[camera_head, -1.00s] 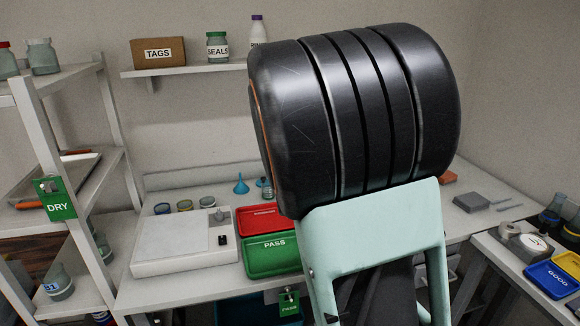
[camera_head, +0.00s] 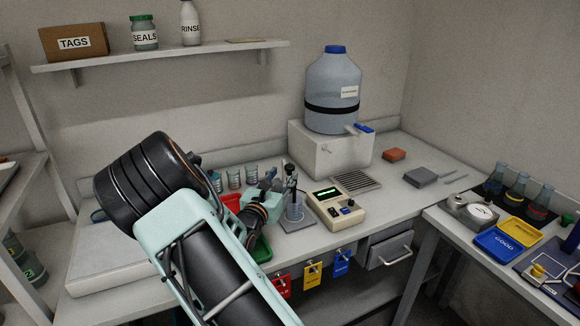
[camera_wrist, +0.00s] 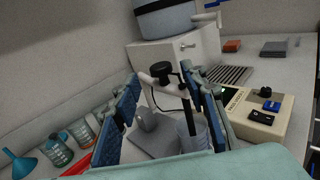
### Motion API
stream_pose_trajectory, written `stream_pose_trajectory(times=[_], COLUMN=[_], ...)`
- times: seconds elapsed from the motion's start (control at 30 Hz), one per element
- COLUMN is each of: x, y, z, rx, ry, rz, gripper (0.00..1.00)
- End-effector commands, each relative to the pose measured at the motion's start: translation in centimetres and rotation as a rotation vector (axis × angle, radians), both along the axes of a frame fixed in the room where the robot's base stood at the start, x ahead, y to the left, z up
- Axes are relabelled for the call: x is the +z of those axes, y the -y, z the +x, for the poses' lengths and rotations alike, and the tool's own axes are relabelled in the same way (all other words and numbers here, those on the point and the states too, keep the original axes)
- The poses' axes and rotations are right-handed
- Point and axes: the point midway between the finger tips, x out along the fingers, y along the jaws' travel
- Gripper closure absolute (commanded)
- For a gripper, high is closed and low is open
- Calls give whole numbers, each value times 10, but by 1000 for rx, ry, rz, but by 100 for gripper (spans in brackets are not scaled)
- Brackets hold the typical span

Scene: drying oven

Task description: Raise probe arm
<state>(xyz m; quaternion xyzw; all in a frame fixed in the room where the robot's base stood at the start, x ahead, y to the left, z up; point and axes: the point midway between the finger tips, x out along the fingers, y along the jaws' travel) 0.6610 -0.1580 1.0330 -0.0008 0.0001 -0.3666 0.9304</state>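The probe arm is a pale bar (camera_wrist: 148,78) with a black knob (camera_wrist: 160,70) on top, in the wrist view. A dark probe (camera_wrist: 188,115) hangs from it into a clear beaker (camera_wrist: 193,137). The probe (camera_head: 292,188) and beaker (camera_head: 294,213) also show in the head view, left of the meter (camera_head: 334,208). My gripper (camera_wrist: 163,84) is open, with blue-padded fingers. The bar and knob appear between the fingertips in the wrist view; contact cannot be told. In the head view my gripper (camera_head: 268,190) is just left of the probe, its fingers partly hidden.
A large water jug (camera_head: 333,90) stands on a white box (camera_head: 331,150) behind the meter. A red tray (camera_head: 232,202) and a green tray (camera_head: 261,249) are partly hidden by my arm. Coloured tags hang at the bench front.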

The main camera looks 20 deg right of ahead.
Motion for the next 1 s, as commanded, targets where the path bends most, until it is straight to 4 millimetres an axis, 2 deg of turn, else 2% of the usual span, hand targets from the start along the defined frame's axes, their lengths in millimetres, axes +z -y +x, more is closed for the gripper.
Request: stream_pose_trajectory(times=[0.1, 0.3, 0.47, 0.73, 1.0], x=[0, 1, 0, 0, 0], y=[17, 37, 43, 44, 44], z=[17, 38, 45, 46, 46], rx=[-2, -2, -1, -1, -1], ry=[1, 1, 0, 1, 1], rz=[-1, 1, 1, 2, 2], gripper=[60, 60, 60, 60, 89])
